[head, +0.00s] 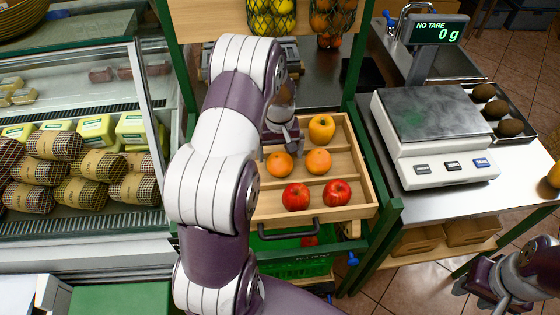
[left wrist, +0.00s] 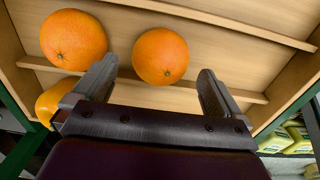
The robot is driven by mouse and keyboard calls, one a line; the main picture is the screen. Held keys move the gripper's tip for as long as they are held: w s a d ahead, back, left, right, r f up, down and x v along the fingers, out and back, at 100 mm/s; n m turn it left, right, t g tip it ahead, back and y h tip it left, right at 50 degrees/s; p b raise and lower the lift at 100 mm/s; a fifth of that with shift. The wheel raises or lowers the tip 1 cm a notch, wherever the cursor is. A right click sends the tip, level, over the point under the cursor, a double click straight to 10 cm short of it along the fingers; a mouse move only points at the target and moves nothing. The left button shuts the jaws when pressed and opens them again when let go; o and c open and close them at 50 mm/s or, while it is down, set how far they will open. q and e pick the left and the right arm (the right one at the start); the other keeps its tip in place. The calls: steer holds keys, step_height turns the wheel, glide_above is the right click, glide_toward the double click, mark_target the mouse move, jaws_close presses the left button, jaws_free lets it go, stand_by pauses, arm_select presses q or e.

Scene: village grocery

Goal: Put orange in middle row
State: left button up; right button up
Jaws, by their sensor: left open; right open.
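A slatted wooden tray (head: 365,170) has three rows. Two oranges, left (head: 279,164) and right (head: 318,161), lie in its middle row. A yellow-orange fruit (head: 321,127) lies in the back row and two red apples (head: 296,197) in the front row. My left gripper (head: 283,142) is open and empty over the back row, behind the left orange, partly hidden by my arm. In the left wrist view that orange (left wrist: 160,56) shows beyond the open fingers; the other orange (left wrist: 73,40) and the partly covered yellow fruit (left wrist: 52,102) are left. My right gripper (head: 482,297) is open and empty at lower right.
A scale (head: 432,130) reading 0 g stands on the steel counter right of the tray, beside a tray of dark fruit (head: 497,108). A green crate (head: 290,265) is below. Hanging nets of fruit (head: 270,17) are behind. A glass-fronted case (head: 80,100) stands left.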

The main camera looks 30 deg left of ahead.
mark_target(283, 161)
arm_select(q)
step_height(283, 161, up, 7)
steer(key=shift+s+f, duration=0.1)
steer(key=s+d+r+m+t, duration=0.1)
steer(key=s+d+r+m, duration=0.1)
steer(key=s+d+m, duration=0.6)
steer(key=s+d, duration=0.6)
steer(key=d, duration=0.1)
steer(key=shift+s+r, duration=0.2)
steer(key=shift+r, duration=0.1)
